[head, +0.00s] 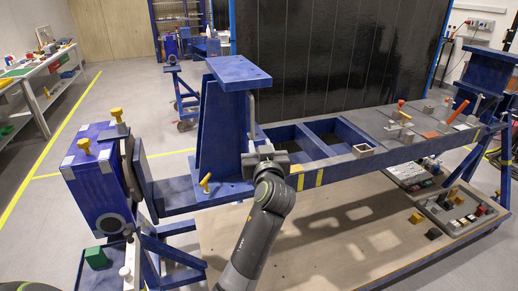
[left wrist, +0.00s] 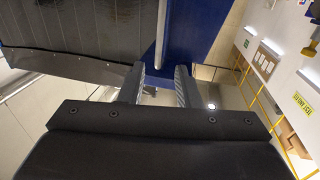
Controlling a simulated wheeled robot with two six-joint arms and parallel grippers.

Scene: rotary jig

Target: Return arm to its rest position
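My left arm comes in from the bottom middle of the head view. Its gripper (head: 260,152) is up beside the blue upright bracket (head: 222,125) of the rotary jig, over the near end of the blue frame. In the left wrist view the two fingers of the left gripper (left wrist: 160,82) stand apart with nothing held between them. Beyond the fingertips a grey rod (left wrist: 161,35) runs in front of a blue surface (left wrist: 190,30). I cannot tell how far the rod is from the fingers. My right gripper is not in view.
The blue frame (head: 340,138) extends right, with a grey plate holding several small parts. A blue box-shaped unit (head: 98,190) with yellow knobs stands left. Trays of parts (head: 455,212) lie lower right. A black panel (head: 330,50) stands behind. Floor is clear at the left.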

